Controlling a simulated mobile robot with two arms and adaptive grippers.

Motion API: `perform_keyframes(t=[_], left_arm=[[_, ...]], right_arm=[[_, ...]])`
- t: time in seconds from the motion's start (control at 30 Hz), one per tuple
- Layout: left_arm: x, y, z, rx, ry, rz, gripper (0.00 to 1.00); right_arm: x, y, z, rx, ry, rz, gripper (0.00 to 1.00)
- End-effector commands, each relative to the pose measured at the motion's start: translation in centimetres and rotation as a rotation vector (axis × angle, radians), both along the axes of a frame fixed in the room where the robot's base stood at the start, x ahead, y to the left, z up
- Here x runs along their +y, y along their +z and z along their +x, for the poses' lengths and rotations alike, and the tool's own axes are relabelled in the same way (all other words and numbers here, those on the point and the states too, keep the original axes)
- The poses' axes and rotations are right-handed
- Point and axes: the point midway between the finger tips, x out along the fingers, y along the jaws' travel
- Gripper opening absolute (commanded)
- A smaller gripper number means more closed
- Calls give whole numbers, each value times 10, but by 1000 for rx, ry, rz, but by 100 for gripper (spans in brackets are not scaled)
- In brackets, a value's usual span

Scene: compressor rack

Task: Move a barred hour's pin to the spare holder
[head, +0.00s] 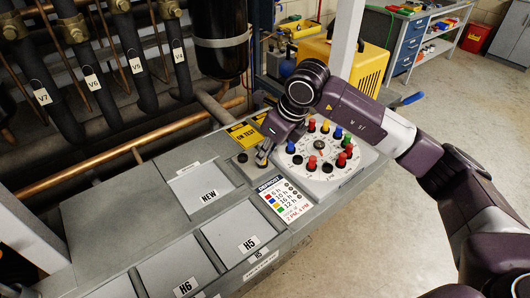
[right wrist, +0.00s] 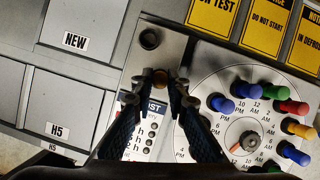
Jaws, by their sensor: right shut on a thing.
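My right gripper (head: 264,157) is over the grey plate left of the dial. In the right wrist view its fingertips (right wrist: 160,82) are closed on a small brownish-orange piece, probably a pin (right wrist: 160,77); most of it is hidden. Just beyond the fingertips is a dark round hole (right wrist: 149,39) in the plate, which looks like a holder. The white dial (head: 320,180) carries red, blue, yellow and green pins, such as a blue pin (head: 290,147) and a yellow pin (head: 337,132). A card (head: 284,200) lists colours with hours; its red line ends with two PM times, hard to read. My left gripper is not in view.
Grey lids marked NEW (head: 205,190), H5 (head: 243,235) and H6 (head: 180,278) lie left of the plate. Yellow warning labels (head: 245,134) stand behind it. Pipes (head: 125,155) run at the back left. Open floor lies to the right.

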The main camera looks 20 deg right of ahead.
Motion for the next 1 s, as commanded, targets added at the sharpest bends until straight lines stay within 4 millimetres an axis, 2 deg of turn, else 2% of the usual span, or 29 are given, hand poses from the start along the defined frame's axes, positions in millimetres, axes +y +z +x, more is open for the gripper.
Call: perform_keyframes(t=[1.0], left_arm=[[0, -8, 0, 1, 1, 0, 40]], right_arm=[[0, -5, 0, 0, 0, 0, 1]])
